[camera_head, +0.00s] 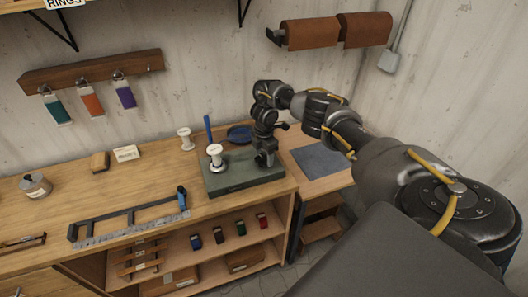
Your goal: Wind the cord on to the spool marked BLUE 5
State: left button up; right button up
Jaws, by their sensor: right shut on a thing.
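A white spool (215,152) stands upright on a grey-green base block (225,181) on the workbench. A second white spool (185,138) stands on the bench behind and to its left. No marking can be read on either spool. A dark blue round item (240,133), perhaps coiled cord, lies behind the block. No strand of cord can be made out on the spools. My right gripper (266,158) points down at the right part of the block, right of the spool. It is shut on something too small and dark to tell. My left gripper is out of view.
A blue upright strip (208,129) stands behind the spool. A grey mat (323,159) lies to the right. A metal frame with a blue end (130,220) lies at the front left. A jar (36,186) stands far left. The bench between is mostly clear.

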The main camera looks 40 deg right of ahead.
jog(key=m+p, duration=0.1)
jog(key=m, duration=0.1)
jog(key=shift+r+m, duration=0.2)
jog(key=shift+m, duration=0.2)
jog(key=shift+s+f+m, duration=0.1)
jog(key=shift+m, duration=0.8)
jog(key=m, duration=0.4)
jog(key=shift+a+m, duration=0.1)
jog(key=shift+m, duration=0.2)
jog(key=m, duration=0.4)
jog(key=shift+s+a, duration=0.1)
jog(key=shift+a, duration=0.05)
jog(key=m, duration=0.6)
jog(key=shift+a+m, duration=0.2)
jog(key=shift+m, duration=0.2)
jog(key=m, duration=0.5)
jog(key=shift+a+m, duration=0.15)
jog(key=shift+m, duration=0.25)
jog(key=o, duration=1)
jog(key=shift+c, duration=0.2)
